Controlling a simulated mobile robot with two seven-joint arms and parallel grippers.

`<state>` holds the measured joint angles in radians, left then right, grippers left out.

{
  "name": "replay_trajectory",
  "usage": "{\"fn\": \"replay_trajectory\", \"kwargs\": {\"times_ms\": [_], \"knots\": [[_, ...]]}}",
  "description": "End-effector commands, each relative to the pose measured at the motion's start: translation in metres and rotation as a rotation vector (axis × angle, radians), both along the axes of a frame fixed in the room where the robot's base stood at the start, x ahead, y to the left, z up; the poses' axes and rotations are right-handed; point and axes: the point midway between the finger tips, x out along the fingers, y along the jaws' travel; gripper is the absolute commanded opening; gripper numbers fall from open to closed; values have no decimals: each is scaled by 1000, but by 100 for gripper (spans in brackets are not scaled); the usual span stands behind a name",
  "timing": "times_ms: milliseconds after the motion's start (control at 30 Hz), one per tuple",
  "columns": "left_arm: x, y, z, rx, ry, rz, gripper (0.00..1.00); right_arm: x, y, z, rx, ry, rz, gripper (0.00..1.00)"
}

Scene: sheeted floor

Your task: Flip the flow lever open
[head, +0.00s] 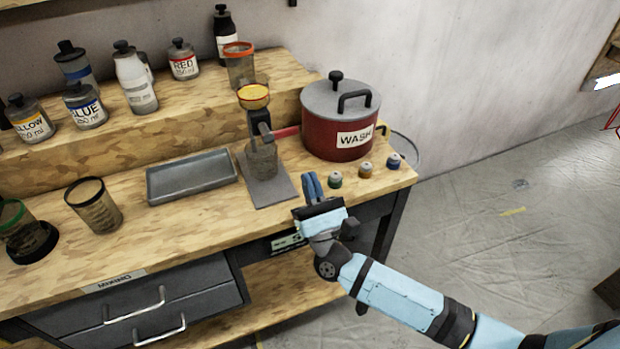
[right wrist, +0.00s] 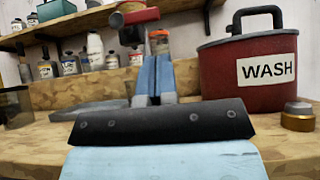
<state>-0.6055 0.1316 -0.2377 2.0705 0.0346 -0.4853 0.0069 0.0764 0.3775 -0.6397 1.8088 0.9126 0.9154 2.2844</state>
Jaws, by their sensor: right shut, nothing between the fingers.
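The flow lever (head: 285,132) is a red handle on the dark dispenser stand (head: 261,125), pointing right toward the red pot. In the right wrist view a red lever (right wrist: 135,16) shows at the top, above my fingers. An orange-rimmed funnel (head: 253,96) tops the stand, and a clear cup (head: 262,160) stands below it on a grey base plate (head: 273,193). My right gripper (head: 312,186) is shut and empty, with its blue fingers together. It is in front of the stand, to the right of the cup and below the lever, apart from it. My left gripper is not in view.
A red WASH pot (head: 325,133) stands right of the stand, with small capped jars (head: 335,180) in front. A grey tray (head: 192,180) and a dark-rimmed cup (head: 94,205) are to the left. Labelled bottles (head: 84,106) line the raised shelf behind.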

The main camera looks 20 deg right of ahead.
Motion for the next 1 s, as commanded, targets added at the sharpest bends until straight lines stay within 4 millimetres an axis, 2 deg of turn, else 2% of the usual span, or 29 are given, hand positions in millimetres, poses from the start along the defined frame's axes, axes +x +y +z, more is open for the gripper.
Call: {"fn": "replay_trajectory", "kwargs": {"times_ms": [33, 200, 400, 1000], "knots": [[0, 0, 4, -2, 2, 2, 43, 8, 0, 10, 1, -2, -1, 0], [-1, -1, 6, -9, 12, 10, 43, 30, 1, 32, 1, -2, 0, 0], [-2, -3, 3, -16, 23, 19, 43, 46, 2, 47, 1, 0, 0, 0], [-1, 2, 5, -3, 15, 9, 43, 50, 1, 51, -13, 1, 1, 0]]}}
